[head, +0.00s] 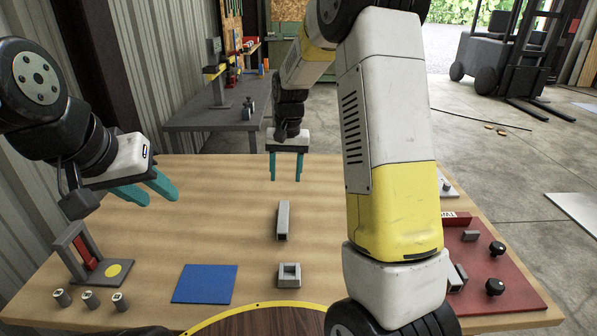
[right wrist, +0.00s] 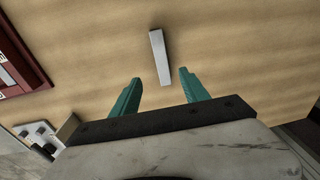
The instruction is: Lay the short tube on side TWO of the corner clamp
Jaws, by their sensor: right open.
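A grey square tube (head: 283,220), which looks like the short tube, lies on the wooden table near its middle, pointing away from me. The right wrist view shows it as a light bar (right wrist: 160,57) ahead of the fingers, between their lines. My right gripper (head: 286,178) is open and empty, above the table beyond the tube's far end. My left gripper (head: 157,198) is open and empty above the table's left side. The red corner clamp (head: 510,285) is at the right, with black knobs and a "TWO" label (head: 447,217); my right arm hides part of it.
A grey block with a square opening (head: 289,275) sits nearer me than the tube. A blue mat (head: 205,284), several small cylinders (head: 91,299) and a grey stand with a yellow disc (head: 85,255) are at the front left. The table's far middle is clear.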

